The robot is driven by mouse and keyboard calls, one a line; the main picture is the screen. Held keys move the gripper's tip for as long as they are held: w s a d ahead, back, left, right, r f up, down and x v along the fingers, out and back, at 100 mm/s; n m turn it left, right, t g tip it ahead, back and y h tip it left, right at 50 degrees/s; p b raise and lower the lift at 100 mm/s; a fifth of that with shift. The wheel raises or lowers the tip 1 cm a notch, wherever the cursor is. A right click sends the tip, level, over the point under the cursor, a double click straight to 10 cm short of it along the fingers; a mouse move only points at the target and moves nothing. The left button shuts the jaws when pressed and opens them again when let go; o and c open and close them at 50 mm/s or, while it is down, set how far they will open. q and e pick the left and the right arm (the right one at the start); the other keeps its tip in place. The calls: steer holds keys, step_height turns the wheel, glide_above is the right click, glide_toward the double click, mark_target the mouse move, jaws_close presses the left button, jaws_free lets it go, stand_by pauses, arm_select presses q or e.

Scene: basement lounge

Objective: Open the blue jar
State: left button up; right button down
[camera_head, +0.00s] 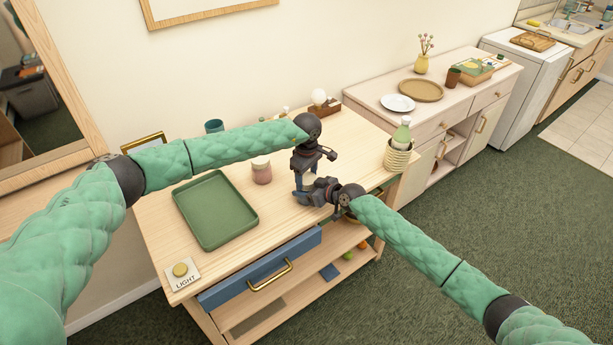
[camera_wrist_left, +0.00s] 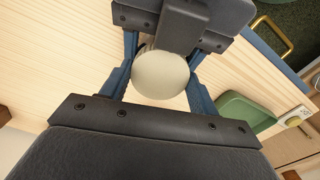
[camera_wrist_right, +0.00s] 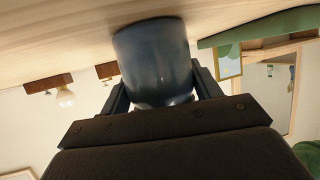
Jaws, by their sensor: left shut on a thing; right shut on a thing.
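The blue jar (camera_wrist_right: 152,60) stands on the wooden table in the right wrist view, which is upside down. My right gripper (camera_head: 316,192) reaches in from the right, low over the table, and is shut on the jar's body. My left gripper (camera_head: 306,172) comes down from above and is shut on the round cream lid (camera_wrist_left: 161,74), which shows between its fingers in the left wrist view. The two grippers hide most of the jar in the head view. I cannot tell whether the lid still touches the jar's rim.
A green tray (camera_head: 215,208) and a pink jar (camera_head: 262,172) stand left of the grippers. A teal cup (camera_head: 214,126) is behind. The blue drawer (camera_head: 252,277) is below the table's front edge.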

arm_select(q)
steer(key=n, duration=0.9)
steer(key=shift+r, duration=0.1)
steer(key=o, duration=1.1)
